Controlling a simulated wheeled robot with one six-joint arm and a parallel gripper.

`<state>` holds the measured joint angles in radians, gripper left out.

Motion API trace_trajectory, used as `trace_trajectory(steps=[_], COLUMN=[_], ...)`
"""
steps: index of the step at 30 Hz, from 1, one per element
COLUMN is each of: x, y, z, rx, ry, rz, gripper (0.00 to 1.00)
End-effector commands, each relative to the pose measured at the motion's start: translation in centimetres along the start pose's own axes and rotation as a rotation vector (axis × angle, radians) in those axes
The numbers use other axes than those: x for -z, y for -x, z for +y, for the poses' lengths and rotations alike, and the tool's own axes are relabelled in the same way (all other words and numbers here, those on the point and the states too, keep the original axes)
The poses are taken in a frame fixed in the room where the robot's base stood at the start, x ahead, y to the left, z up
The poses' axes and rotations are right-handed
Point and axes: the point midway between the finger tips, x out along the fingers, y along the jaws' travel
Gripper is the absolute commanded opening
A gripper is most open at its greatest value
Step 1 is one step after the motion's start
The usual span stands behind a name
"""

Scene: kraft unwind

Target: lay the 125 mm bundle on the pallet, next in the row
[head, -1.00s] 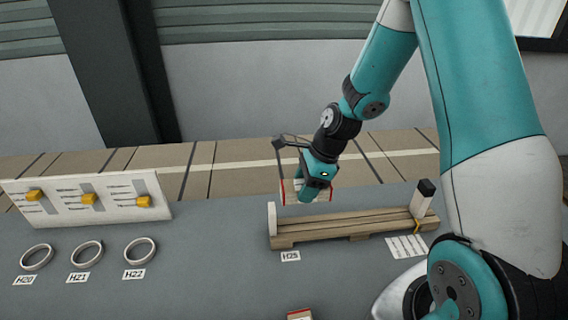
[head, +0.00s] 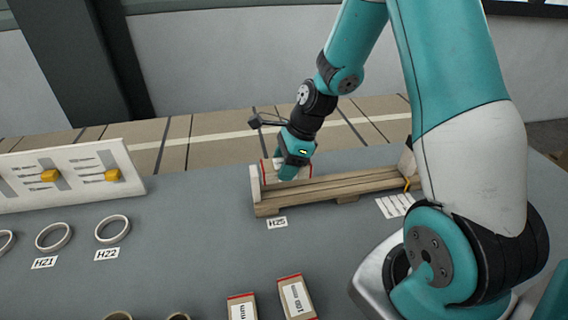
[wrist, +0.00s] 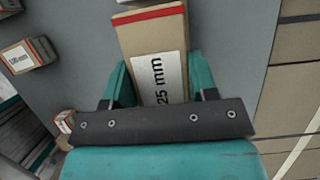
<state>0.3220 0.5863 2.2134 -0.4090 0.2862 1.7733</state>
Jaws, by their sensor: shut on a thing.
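The 125 mm bundle (wrist: 150,45) is a kraft block with a red band and a white label, on which "25 mm" shows in the wrist view. My gripper (wrist: 157,85) is shut on it, one teal finger on each side. In the head view my gripper (head: 287,175) is at the left end of the wooden pallet (head: 335,191), by its pale end board (head: 256,190). The bundle is mostly hidden there behind my gripper; only its red-edged ends show. I cannot tell whether it touches the pallet slats. The slats to the right look bare.
Two labelled bundles (head: 297,298) lie on the grey table at the front. Rings (head: 112,229) with tags and a white panel with yellow sliders (head: 112,175) are at left. An H25 tag (head: 277,223) lies before the pallet. In the wrist view more bundles (wrist: 28,55) show at left.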

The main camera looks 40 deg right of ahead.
Motion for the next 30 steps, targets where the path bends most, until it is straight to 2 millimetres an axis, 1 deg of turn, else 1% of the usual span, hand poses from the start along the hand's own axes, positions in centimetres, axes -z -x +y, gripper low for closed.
trace_trajectory(steps=[1,3,20,30], x=[0.3,0.4,0.5,1.0], y=[-0.7,-0.9,-1.1,-2.9], z=[0.0,0.0,0.0,0.0], rx=[0.001,0.000,0.000,-0.001], ry=[0.000,0.000,0.000,0.000], rz=[0.000,0.000,0.000,-0.002], gripper=[0.13,0.13,0.13,0.13])
